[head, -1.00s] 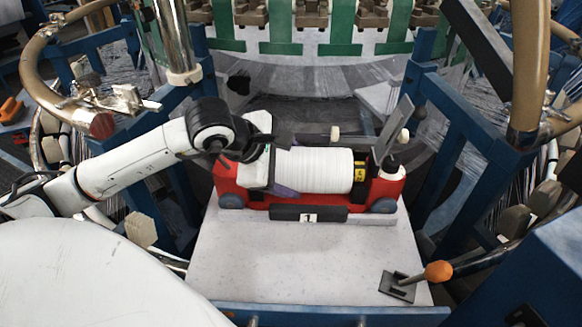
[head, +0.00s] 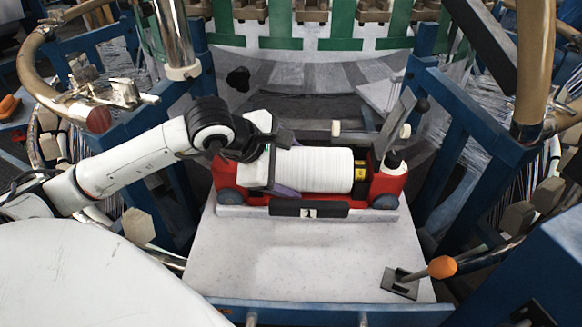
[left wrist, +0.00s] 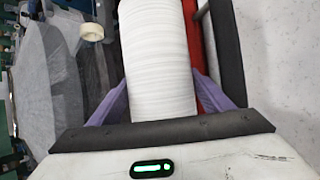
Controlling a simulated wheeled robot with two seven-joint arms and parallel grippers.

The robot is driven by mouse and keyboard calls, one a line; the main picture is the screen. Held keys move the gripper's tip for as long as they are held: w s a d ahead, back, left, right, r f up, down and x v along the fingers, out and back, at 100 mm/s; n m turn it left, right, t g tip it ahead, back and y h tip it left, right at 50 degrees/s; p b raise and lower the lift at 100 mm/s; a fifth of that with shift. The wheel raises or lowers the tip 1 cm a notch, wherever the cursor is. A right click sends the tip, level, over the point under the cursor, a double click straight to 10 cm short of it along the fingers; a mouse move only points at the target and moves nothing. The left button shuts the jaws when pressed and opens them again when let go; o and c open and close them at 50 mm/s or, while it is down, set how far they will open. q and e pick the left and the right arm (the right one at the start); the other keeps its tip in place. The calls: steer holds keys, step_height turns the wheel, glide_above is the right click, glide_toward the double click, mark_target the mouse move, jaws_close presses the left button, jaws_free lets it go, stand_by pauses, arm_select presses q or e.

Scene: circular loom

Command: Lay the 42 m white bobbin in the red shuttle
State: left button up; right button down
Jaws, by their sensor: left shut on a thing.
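The white bobbin (head: 318,169) lies lengthwise at the red shuttle (head: 388,184), within its length between the two red ends. A yellow-and-black label (head: 360,172) shows at its right end; I cannot read its length. My left gripper (head: 280,178) is shut on the bobbin near its left end. In the left wrist view the bobbin (left wrist: 158,60) runs between the two purple fingers (left wrist: 158,98), with the shuttle's red side (left wrist: 205,60) to the right. How deep the bobbin sits is hidden. My right gripper is not in view.
The shuttle rests on a pale table (head: 300,255) with a black plate marked 1 (head: 309,209) at its front. A lever with an orange knob (head: 441,267) stands at the front right. A raised grey flap (head: 397,122) is at the shuttle's right. Blue loom frames flank both sides.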

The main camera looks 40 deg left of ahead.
arm_select(q)
steer(key=shift+b, duration=0.4)
stand_by(0.3)
steer(key=o, duration=1.9)
steer(key=shift+d+f, duration=0.1)
steer(key=shift+f, duration=0.05)
steer(key=shift+s+f, duration=0.1)
steer(key=shift+s, duration=0.05)
steer(key=shift+f, duration=0.15)
steer(key=v, duration=0.9)
steer(key=shift+r, duration=0.5)
steer(key=shift+s+r, duration=0.2)
steer(key=shift+r, duration=0.3)
